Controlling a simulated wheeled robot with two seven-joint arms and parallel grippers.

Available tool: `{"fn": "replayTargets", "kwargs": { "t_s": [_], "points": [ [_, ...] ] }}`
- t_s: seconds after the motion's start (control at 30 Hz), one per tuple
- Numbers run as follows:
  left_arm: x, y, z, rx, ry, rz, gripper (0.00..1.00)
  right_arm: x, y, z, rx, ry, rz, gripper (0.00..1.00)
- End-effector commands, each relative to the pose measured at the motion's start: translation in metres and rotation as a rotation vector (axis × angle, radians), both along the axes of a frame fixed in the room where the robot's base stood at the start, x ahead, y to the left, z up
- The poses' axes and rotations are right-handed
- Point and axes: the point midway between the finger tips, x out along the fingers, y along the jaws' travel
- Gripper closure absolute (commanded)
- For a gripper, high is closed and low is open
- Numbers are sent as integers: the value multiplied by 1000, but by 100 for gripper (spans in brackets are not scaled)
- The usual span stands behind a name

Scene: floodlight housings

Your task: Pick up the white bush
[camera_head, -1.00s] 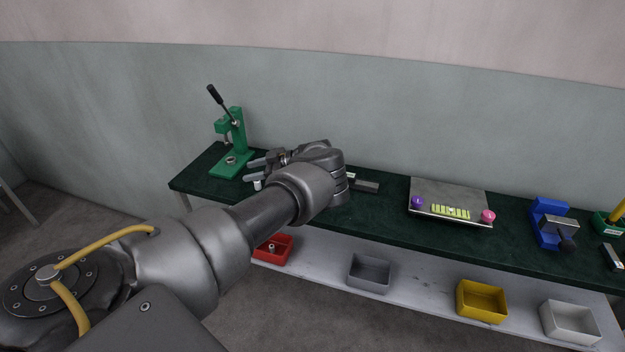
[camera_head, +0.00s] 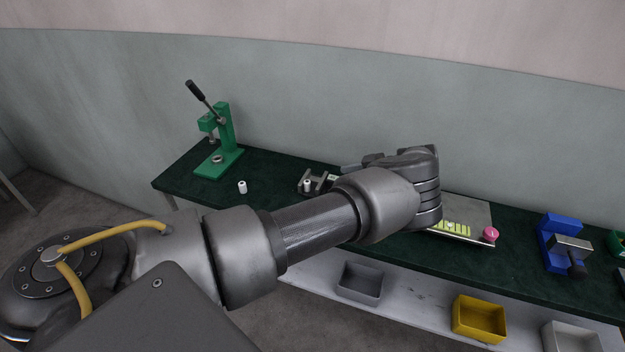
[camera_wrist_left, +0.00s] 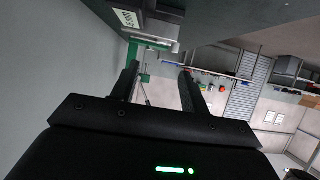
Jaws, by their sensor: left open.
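The white bush (camera_head: 242,187) is a small pale cylinder standing on the dark green bench top (camera_head: 268,207), to the right of the green press. My left gripper (camera_head: 352,168) is well to the right of it, over the bench, pointing left and mostly hidden behind my own wrist. In the left wrist view my gripper (camera_wrist_left: 158,85) has its two dark fingers apart with nothing between them. The bush cannot be made out in that view. My right gripper is not in view.
A green lever press (camera_head: 222,145) stands at the bench's left end. A grey fixture (camera_head: 318,183) with a small white piece sits between bush and gripper. A sloped panel (camera_head: 467,210), a blue vise (camera_head: 560,240) and a yellow bin (camera_head: 480,318) are at right.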

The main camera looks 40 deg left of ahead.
Motion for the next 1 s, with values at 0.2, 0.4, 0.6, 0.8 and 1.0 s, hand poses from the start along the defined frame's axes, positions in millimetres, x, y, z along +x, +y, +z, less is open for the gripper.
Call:
{"fn": "replayTargets", "kwargs": {
  "t_s": [0.2, 0.4, 0.6, 0.8, 1.0],
  "points": [
    [-10, 20, -7, 1, 2, 21, 55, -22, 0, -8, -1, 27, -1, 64],
    [-22, 51, -21, 1, 1, 29, 55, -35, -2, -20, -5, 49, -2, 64],
    [-25, 62, -25, 0, 0, 22, 55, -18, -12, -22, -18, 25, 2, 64],
    [-27, 68, -29, -1, 3, 22, 55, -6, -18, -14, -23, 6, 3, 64],
    [-35, 92, -44, -1, 2, 23, 55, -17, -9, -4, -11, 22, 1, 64]
  ]
}}
